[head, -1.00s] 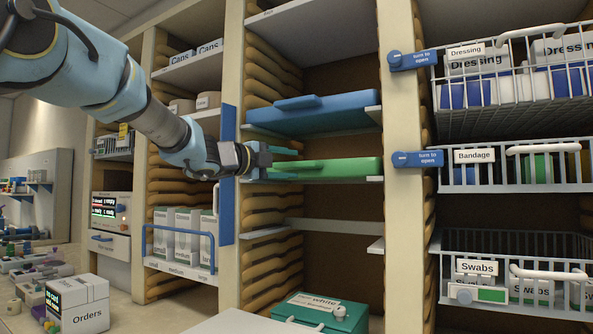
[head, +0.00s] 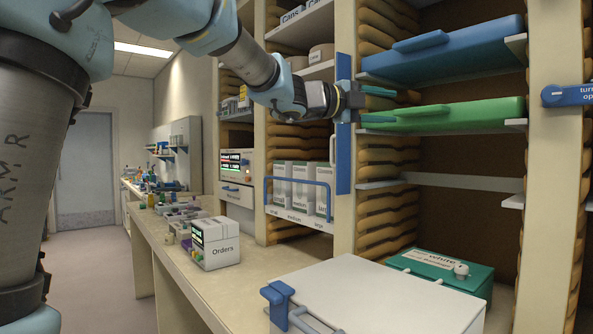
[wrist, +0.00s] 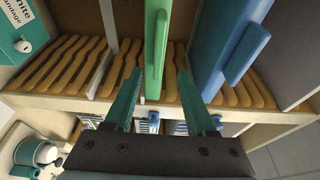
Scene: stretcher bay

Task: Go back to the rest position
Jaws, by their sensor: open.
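My gripper (head: 378,104) is in front of the middle shelf column in the head view, at the left end of a green flat case (head: 455,115). In the wrist view my gripper (wrist: 162,95) is open, its two teal fingers apart. The green case (wrist: 157,45) shows between and beyond the fingers; nothing is visibly held. A blue flat case (head: 445,52) lies on the shelf above the green one, and it shows to the right in the wrist view (wrist: 238,50). My arm reaches in from the upper left of the head view.
A white-topped box (head: 390,295) with a blue handle stands on the counter, before a green box (head: 440,270) labelled white. An Orders box (head: 217,250) sits left of them. Open floor (head: 95,270) lies left.

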